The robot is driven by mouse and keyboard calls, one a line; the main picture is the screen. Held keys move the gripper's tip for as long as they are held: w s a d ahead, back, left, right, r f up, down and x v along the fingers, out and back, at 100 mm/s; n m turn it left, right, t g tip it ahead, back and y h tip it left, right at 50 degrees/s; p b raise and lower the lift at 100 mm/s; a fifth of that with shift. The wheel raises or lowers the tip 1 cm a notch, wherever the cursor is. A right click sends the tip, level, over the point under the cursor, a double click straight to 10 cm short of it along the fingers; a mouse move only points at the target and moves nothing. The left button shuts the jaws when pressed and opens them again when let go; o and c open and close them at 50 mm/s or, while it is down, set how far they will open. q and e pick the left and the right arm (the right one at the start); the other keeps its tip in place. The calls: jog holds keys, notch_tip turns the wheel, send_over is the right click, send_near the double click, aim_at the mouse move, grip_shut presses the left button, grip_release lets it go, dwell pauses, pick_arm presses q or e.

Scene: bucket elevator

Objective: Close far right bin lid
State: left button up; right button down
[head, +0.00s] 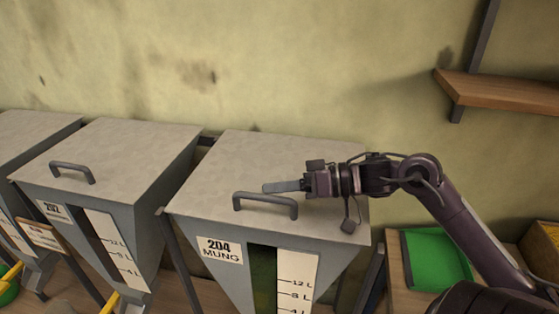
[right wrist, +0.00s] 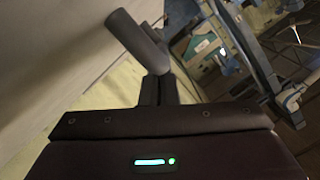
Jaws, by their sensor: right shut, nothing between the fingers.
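The far right bin (head: 200,228), labelled "204 MUNG", stands in the middle of the head view. Its flat grey lid (head: 250,160) lies down over the bin top, with no gap that I can see. A dark bar handle (head: 267,203) sits near the lid's front edge. My right gripper (head: 268,187) is shut and empty, just over the lid and behind the handle; I cannot tell if it touches. In the right wrist view the shut fingers (right wrist: 158,90) appear close to the handle (right wrist: 138,40). My left gripper is not in view.
A second bin (head: 115,150) with its lid down stands to the left, and part of another is beyond it. A green tray (head: 435,258) sits on a wooden surface at right. A wooden wall shelf (head: 510,90) is at upper right.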

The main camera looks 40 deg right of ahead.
jog(key=shift+s+a+f, duration=0.1)
jog(key=shift+a+f, duration=0.05)
jog(key=shift+f, duration=0.25)
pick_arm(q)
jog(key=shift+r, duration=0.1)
pick_arm(e)
jog(key=shift+r, duration=0.1)
